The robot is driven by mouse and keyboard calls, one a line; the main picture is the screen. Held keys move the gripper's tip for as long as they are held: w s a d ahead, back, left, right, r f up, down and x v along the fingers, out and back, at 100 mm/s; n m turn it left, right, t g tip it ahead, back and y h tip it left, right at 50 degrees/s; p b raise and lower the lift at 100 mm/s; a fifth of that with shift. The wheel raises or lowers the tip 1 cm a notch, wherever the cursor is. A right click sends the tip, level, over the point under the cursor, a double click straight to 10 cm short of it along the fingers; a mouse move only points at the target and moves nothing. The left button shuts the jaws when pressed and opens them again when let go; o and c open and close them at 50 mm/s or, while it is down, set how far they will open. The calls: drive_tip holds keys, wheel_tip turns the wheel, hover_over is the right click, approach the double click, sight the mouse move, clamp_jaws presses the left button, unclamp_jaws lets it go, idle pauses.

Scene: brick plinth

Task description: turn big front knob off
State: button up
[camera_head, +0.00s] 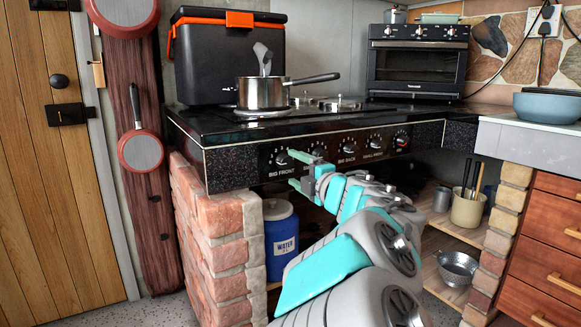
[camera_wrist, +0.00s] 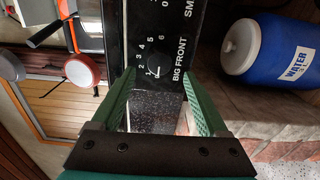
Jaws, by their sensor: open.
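The big front knob (camera_head: 282,158) is the leftmost knob on the black stove panel, above the label BIG FRONT. In the wrist view the knob (camera_wrist: 156,70) is dark with a light mark and a ring of numbers beside it. Its exact setting is too small to read surely. My gripper (camera_head: 292,170) is open in front of the panel, with one green finger near the knob's height and one lower. In the wrist view the open fingers of my gripper (camera_wrist: 158,75) lie on either side of the knob. Nothing is held between them. Contact with the knob cannot be told.
More knobs (camera_head: 347,147) run right along the panel. A saucepan (camera_head: 262,94) stands on the hob above. The brick plinth (camera_head: 215,235) is below left. A blue water container (camera_head: 281,240) stands under the hob, beside my arm.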

drive_tip(key=shift+v, duration=2.05)
